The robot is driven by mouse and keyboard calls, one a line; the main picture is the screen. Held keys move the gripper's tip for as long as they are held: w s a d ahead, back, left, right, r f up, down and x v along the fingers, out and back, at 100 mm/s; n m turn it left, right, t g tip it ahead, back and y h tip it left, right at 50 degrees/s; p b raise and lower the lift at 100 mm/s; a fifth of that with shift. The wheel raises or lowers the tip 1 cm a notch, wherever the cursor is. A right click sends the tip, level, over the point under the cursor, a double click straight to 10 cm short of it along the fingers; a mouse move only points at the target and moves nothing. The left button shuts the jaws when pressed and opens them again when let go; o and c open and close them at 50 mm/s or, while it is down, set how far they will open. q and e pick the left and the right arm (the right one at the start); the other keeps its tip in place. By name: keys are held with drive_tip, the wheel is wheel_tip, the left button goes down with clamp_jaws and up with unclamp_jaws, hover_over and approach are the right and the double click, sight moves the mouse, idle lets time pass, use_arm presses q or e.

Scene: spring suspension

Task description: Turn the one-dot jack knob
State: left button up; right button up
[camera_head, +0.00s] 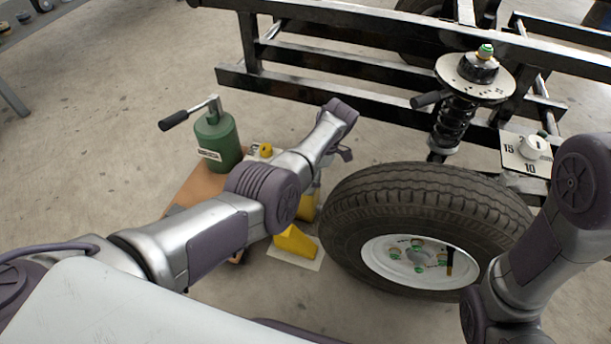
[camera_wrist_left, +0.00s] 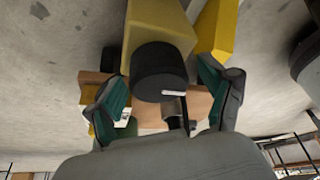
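In the left wrist view a black round knob (camera_wrist_left: 158,70) with a white line on its face sits on a yellowish body (camera_wrist_left: 155,27). No dot mark can be made out. My left gripper (camera_wrist_left: 160,88) is open, with one green-padded finger on each side of the knob and gaps between. In the head view my left arm reaches across the middle and hides the knob; only part of the gripper (camera_head: 343,152) shows. A green jack (camera_head: 216,142) with a black-gripped handle stands left of the arm on a brown board. My right gripper is outside the views; only its arm shows at right.
Yellow wedges (camera_head: 295,242) stand on the floor close under the arm. A black frame (camera_head: 400,75) with a spring strut (camera_head: 455,115) and a numbered dial plate (camera_head: 515,160) stands behind.

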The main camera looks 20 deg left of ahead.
use_arm(q)
drive_tip(key=shift+r, duration=0.1)
drive_tip(key=v, duration=1.2)
drive_tip(key=shift+s, duration=0.1)
